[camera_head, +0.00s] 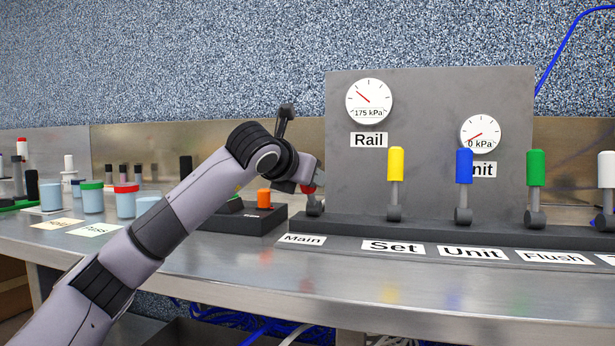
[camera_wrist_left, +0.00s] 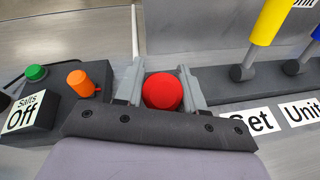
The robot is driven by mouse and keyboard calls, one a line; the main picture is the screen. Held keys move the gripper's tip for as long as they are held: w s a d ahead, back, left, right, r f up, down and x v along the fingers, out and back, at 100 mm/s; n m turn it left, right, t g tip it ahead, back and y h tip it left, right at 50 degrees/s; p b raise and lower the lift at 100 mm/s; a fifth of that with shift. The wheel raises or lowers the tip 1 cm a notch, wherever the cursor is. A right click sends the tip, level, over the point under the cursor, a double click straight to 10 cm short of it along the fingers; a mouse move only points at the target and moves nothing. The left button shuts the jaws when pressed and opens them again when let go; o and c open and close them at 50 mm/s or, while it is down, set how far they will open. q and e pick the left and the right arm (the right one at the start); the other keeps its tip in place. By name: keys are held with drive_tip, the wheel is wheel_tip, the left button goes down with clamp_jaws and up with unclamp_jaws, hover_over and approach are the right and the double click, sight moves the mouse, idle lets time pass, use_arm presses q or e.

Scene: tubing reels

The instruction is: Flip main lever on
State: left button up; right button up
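The main lever has a red knob (camera_head: 308,189) and a dark pivot above the Main label (camera_head: 301,240) at the left end of the lever row. My left gripper (camera_head: 304,186) reaches it from the left and hides part of it. In the left wrist view the red knob (camera_wrist_left: 162,91) sits between the two fingers (camera_wrist_left: 161,88), which appear to touch it on both sides. The lever's shaft is hidden there. The Rail gauge (camera_head: 369,102) reads 175 kPa and the Unit gauge (camera_head: 481,134) reads 0 kPa. My right gripper is not in view.
Yellow (camera_head: 396,165), blue (camera_head: 464,167), green (camera_head: 536,169) and white levers stand upright to the right. A dark box with an orange knob (camera_head: 264,198) and a green button is close to the left. Lidded jars (camera_head: 126,201) stand further left.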

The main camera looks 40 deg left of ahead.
use_arm(q)
drive_tip(key=shift+o, duration=1.4)
drive_tip(key=shift+s, duration=0.1)
drive_tip(key=v, duration=0.7)
drive_tip(key=shift+d, duration=0.1)
